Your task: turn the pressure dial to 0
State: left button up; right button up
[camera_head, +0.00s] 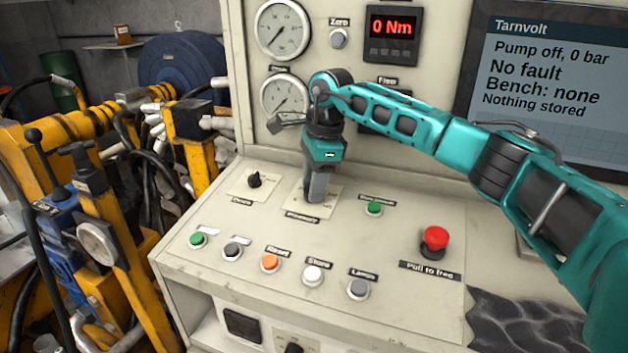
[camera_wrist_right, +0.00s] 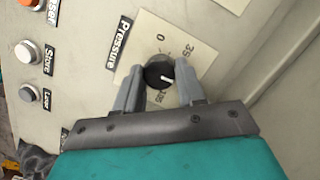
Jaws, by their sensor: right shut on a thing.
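The pressure dial (camera_wrist_right: 158,72) is a small round black knob with a white pointer line, on a pale scale plate (camera_wrist_right: 150,30) labelled "Pressure" in the right wrist view. The pointer faces right and slightly down in that view, away from the printed 0 above the knob. My right gripper (camera_wrist_right: 160,90) is shut on the dial, with one grey finger on each side. In the head view my right gripper (camera_head: 318,195) points down at the Pressure plate (camera_head: 327,203) and hides the knob. My left gripper is not in view.
The screen (camera_head: 550,70) reads pump off, 0 bar, no fault. Beside the Pressure plate are another black knob (camera_head: 254,180), a green button (camera_head: 374,208) and a red emergency stop (camera_head: 435,240). Several buttons line the front. Gauges (camera_head: 283,28) stand on the upright panel behind.

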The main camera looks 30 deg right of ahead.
jog(key=n+g, duration=0.1)
jog(key=n, duration=0.4)
jog(key=shift+w+n, duration=0.1)
jog(key=shift+n, duration=0.2)
jog(key=n+g+h, duration=0.1)
jog(key=n, duration=0.5)
jog(key=shift+a, duration=0.15)
jog(key=n, duration=0.2)
jog(key=n+h, duration=0.1)
jog(key=n, duration=0.2)
jog(key=shift+a+n+g+h, duration=0.1)
jog(key=shift+n+g+h, duration=0.2)
jog(key=n+h, duration=0.1)
jog(key=n, duration=0.4)
jog(key=shift+n, duration=0.4)
jog(key=shift+h, duration=0.3)
jog(key=o, duration=1)
jog(key=shift+o, duration=0.2)
jog(key=shift+a, duration=0.1)
